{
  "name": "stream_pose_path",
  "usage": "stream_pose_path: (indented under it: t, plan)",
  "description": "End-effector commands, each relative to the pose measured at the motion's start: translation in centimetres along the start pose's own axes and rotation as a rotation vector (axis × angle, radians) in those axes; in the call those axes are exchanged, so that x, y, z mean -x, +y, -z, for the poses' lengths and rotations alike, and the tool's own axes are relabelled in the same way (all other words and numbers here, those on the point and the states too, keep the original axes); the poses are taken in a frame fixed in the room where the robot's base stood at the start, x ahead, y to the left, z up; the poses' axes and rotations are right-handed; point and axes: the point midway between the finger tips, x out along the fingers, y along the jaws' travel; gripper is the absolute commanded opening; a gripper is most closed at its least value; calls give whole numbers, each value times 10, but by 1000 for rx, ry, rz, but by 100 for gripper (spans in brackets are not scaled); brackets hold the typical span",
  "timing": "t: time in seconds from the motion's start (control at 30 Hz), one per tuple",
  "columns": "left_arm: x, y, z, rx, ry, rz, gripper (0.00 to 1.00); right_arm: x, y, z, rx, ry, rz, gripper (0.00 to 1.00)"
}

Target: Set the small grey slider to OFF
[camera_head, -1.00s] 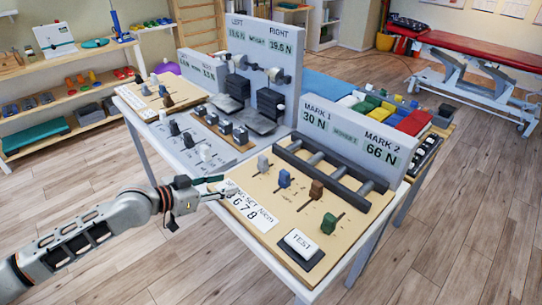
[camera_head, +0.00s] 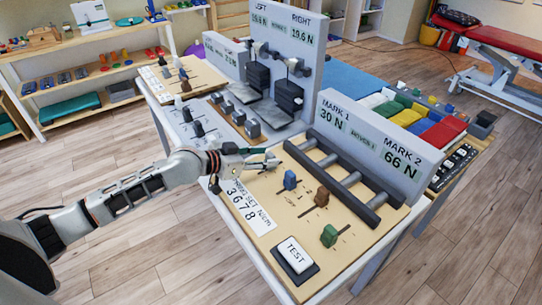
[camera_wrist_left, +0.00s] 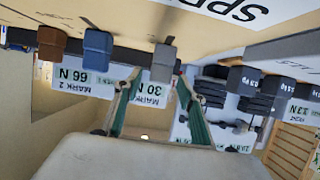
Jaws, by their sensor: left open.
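My left gripper (camera_head: 268,162) reaches in from the left over the far left part of the tan slider board (camera_head: 262,190). It is open, with two greenish fingers spread in the wrist view (camera_wrist_left: 157,105). The small grey slider (camera_wrist_left: 163,58) shows there between the finger lines; I cannot tell whether a finger touches it. In the head view the gripper hides this slider. A blue slider (camera_head: 290,180), a brown slider (camera_head: 321,197) and a green slider (camera_head: 329,236) stand in a row on the same board. The grey slider's marks are not readable.
A white TEST button (camera_head: 295,254) sits at the board's near end. A dark roller rack (camera_head: 345,180) and the grey display panel (camera_head: 370,140) with MARK 1 and MARK 2 stand behind the sliders. Dark and grey levers (camera_head: 240,118) stand farther left.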

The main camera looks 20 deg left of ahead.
Motion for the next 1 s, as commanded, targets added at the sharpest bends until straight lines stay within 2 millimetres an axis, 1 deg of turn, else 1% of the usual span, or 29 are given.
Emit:
stream_pose_path:
  t: [0.03, 0.1, 0.2, 0.33, 0.53, 0.57, 0.6, 0.7, 0.87, 1.0]
  plan:
    - [-8, 0, 1, 1, 2, 0, 40, -1, 1, 0, 1, 1, -1, 40]
    - [-15, 0, 0, 2, 1, 0, 40, -1, 2, 1, 3, 3, -2, 40]
    - [-22, 0, 0, 0, 0, 0, 40, -1, 3, 3, 5, 7, -4, 40]
    - [-25, 0, 0, 0, 0, -1, 40, -1, 5, 6, 6, 12, -5, 40]
    - [-25, 0, 0, 0, 0, 0, 40, -1, 6, 7, 8, 14, -6, 40]
    - [-25, 0, 0, 0, 0, 0, 32, -1, 6, 7, 8, 14, -6, 40]
    - [-25, 0, 0, 0, 0, 0, 22, -1, 6, 7, 8, 14, -6, 40]
    - [-25, 0, 0, 0, 0, 0, 0, -1, 6, 7, 8, 14, -6, 40]
    - [-24, 0, 0, 0, -1, 0, 0, -1, 6, 5, 8, 11, -6, 40]
    - [-19, -1, -3, -2, -3, 1, 0, 0, 6, 6, 10, 8, -6, 40]
